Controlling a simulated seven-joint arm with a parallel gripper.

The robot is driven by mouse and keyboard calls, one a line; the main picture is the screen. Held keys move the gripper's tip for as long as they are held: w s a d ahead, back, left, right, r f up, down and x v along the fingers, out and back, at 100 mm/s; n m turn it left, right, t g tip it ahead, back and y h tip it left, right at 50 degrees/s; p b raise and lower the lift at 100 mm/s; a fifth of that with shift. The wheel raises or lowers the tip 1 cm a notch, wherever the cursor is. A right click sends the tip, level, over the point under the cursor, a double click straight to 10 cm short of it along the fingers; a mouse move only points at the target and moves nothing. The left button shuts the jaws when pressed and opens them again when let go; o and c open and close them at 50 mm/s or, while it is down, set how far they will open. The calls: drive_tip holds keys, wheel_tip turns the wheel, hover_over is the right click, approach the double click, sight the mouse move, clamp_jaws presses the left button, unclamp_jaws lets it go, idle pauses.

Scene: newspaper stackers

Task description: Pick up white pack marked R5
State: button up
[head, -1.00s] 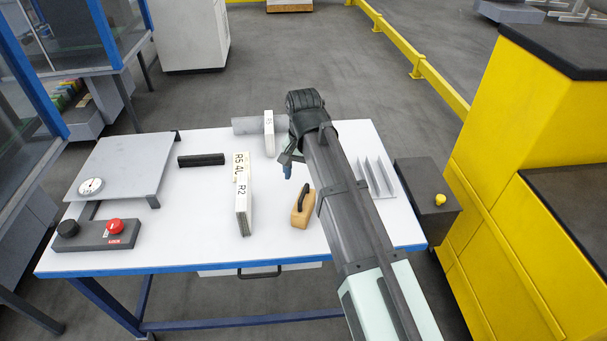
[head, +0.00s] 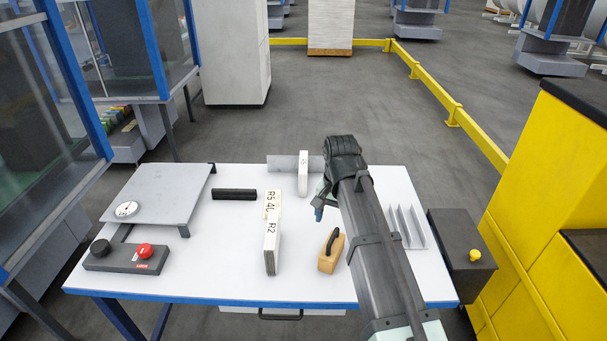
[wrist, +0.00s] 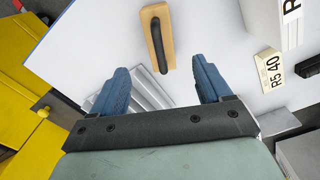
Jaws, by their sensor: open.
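A white upright pack (head: 271,248) marked R2 stands mid-table; its corner with an "R" shows in the wrist view (wrist: 275,20). Directly behind it is a cream-white piece (head: 272,203) whose label begins with R5; in the wrist view it reads "R5 40" (wrist: 268,69). My gripper (head: 319,212) is over the table, right of the packs. In the wrist view its blue fingers (wrist: 163,75) are apart with nothing between them.
A wooden block with a black handle (head: 331,251) lies near my gripper. Grey metal fins (head: 406,227) stand at right, a black bar (head: 234,194) and grey raised plate (head: 165,192) at left. A button box (head: 127,257) is front left. Bare white tabletop lies between.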

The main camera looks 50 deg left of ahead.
drive_tip(key=c, duration=0.3)
